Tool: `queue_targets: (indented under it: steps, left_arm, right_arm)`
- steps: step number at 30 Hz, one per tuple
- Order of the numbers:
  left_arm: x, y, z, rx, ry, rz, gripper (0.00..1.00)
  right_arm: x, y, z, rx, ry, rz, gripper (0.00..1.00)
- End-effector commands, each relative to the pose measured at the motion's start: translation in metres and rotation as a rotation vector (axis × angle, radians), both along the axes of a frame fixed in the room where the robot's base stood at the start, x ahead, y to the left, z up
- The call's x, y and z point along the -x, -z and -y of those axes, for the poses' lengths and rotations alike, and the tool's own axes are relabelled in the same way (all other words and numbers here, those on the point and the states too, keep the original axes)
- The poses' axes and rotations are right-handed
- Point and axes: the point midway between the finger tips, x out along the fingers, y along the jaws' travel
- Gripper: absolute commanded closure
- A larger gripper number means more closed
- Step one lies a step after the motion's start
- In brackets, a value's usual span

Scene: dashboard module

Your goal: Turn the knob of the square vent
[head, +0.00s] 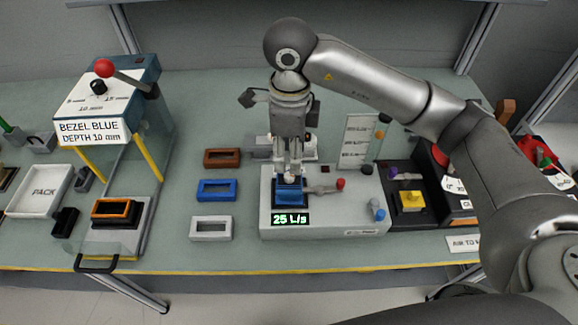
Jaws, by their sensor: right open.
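The square vent (289,195) is a blue unit seated in the top of a light grey box (350,222). A small pale knob (291,179) shows on the vent, partly hidden by my gripper. A display on the box's front reads "25 L/s" in green. My right gripper (289,174) points straight down over the vent. Its fingers are open, close together at the knob. I cannot tell whether they touch it. My left gripper is out of view.
A lever with a red ball (340,184) stands right of the vent. Brown, blue and white bezels (211,228) lie to the left. A press (98,100) and a white PACK tray (38,190) are further left. A black unit with a yellow block (411,200) stands right.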

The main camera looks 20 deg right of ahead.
Motion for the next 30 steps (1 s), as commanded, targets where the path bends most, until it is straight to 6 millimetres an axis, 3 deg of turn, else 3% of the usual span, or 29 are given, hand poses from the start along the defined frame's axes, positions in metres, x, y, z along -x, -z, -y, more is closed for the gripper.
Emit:
queue_targets:
  steps: [10,23,30]
  left_arm:
    - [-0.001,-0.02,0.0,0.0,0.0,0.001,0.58]
    - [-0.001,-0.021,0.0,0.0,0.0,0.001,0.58]
    - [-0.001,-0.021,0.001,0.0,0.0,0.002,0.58]
  right_arm:
    - [0.0,0.056,0.001,0.001,0.002,-0.004,0.58]
    - [0.0,0.068,0.0,0.0,0.001,0.0,0.58]
    - [0.0,0.067,0.0,0.0,0.001,0.001,0.89]
